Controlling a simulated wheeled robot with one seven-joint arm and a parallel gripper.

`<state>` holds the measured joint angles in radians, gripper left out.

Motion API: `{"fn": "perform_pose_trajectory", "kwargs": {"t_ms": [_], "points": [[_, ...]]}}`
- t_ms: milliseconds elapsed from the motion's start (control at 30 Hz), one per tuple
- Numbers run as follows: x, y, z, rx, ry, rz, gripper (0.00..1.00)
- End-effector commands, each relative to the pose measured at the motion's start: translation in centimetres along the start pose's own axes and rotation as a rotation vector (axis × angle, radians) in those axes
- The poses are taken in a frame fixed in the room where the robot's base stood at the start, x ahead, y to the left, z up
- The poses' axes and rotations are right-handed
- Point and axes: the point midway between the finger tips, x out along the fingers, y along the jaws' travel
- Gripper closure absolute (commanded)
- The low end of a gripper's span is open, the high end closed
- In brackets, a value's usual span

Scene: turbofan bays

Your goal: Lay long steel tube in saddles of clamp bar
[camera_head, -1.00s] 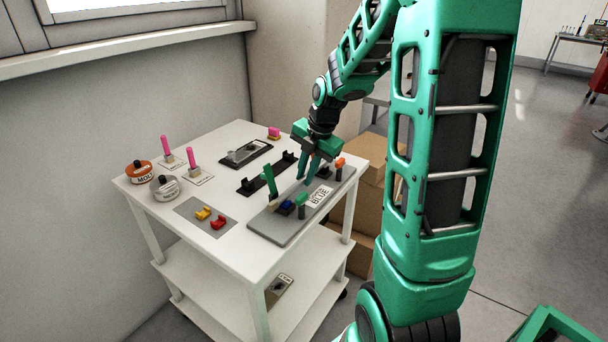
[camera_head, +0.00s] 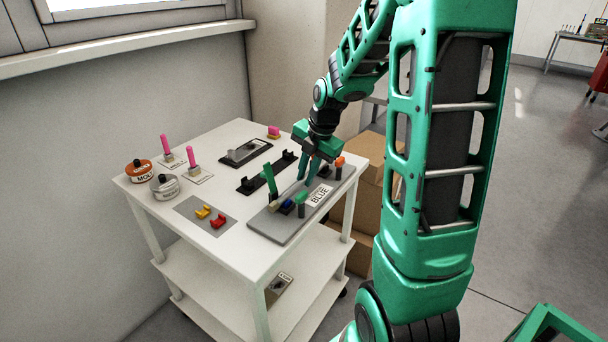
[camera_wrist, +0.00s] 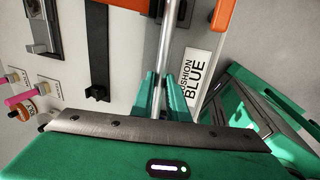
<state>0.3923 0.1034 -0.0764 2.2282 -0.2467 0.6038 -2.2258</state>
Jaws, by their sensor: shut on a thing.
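My gripper (camera_head: 308,181) is shut on the long steel tube (camera_wrist: 166,50), with the green fingertips (camera_wrist: 160,85) on either side of it. The tube runs away from the fingers along the grey plate, which I take as the clamp bar (camera_head: 277,230). I cannot tell whether the tube touches the saddles.
A black bar with two uprights (camera_head: 262,177) stands left of the clamp bar on the white cart (camera_head: 150,188). A grey mat (camera_head: 190,208) holds yellow and red pieces. Two round tins (camera_head: 165,188) and pink-topped pegs (camera_head: 193,157) stand at the left. Cardboard boxes are behind.

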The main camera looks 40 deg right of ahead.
Motion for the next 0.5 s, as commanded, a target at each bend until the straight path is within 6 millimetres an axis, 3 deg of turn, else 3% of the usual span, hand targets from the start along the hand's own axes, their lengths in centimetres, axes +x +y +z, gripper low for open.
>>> {"fn": "perform_pose_trajectory", "kwargs": {"t_ms": [500], "points": [[0.29,-0.07,0.03,0.0,0.0,0.001,1.0]]}}
